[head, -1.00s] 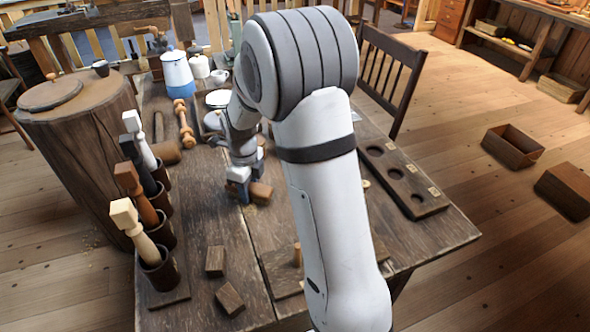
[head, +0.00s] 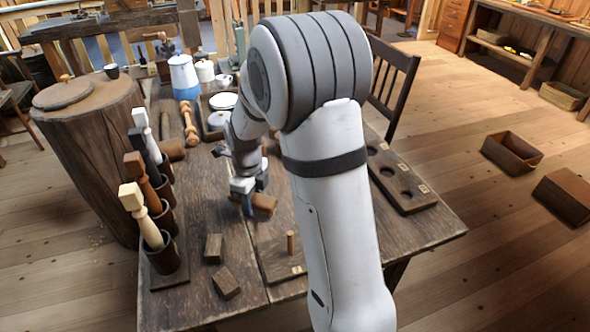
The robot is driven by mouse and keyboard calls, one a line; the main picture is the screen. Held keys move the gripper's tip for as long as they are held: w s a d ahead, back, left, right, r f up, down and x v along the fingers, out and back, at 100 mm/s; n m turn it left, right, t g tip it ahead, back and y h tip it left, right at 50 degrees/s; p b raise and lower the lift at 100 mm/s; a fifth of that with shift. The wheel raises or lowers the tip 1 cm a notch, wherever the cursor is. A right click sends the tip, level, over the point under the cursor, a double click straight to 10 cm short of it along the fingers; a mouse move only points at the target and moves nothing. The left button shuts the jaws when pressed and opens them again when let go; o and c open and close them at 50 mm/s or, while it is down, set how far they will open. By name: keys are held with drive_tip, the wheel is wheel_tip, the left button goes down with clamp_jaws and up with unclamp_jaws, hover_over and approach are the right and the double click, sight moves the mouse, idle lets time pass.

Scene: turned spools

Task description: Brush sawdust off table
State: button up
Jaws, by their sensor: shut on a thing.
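My gripper (head: 249,203) is low over the middle of the dark wooden table (head: 222,235), fingers pointing down. It is shut on a brown wooden piece that looks like the brush (head: 266,203), whose end sticks out to the right of the fingers. Any bristles are hidden, and I cannot tell whether the brush touches the tabletop. I cannot make out sawdust clearly on the table now; my arm hides part of the top.
A rack of cups with turned spindles (head: 141,212) stands along the left edge. Two small blocks (head: 213,248) lie near the front, beside a board with a peg (head: 291,243). A board with round holes (head: 398,183) lies right.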

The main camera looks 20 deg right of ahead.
drive_tip(key=shift+w+r+p, duration=0.1)
drive_tip(key=shift+r+p, duration=2)
drive_tip(key=shift+r, duration=1.35)
